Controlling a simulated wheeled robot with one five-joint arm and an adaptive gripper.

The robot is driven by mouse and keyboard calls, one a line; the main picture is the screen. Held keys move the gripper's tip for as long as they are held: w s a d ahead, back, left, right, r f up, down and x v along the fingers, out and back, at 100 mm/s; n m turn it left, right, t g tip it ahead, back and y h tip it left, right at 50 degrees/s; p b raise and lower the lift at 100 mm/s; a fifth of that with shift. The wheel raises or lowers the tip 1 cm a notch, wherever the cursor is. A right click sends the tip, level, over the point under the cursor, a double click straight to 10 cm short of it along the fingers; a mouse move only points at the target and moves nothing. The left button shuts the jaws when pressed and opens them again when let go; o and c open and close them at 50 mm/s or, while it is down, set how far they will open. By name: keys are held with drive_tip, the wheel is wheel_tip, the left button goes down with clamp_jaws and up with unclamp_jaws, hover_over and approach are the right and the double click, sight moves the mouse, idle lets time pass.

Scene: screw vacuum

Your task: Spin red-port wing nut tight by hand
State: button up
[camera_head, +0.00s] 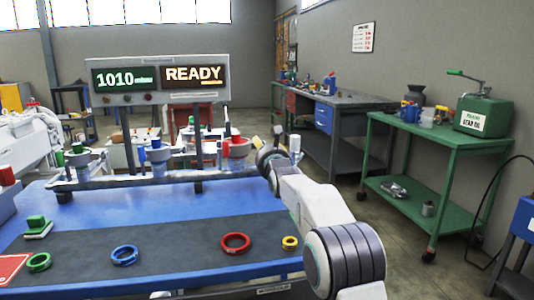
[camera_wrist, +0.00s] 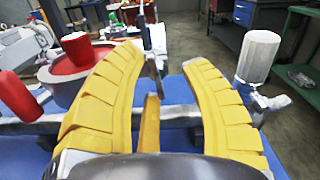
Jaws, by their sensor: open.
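The wing nut is too small to make out there.
A grey capped post (camera_wrist: 258,55) stands right of the right finger. The blue port (camera_head: 157,150) and green port (camera_head: 78,155) lie further left. The display (camera_head: 160,78) reads 1010 and READY.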

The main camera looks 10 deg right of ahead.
drive_tip(key=shift+s, duration=0.15)
drive_tip(key=s, duration=1.1)
drive_tip(key=shift+s, duration=0.35)
drive_tip(key=shift+o, duration=0.3)
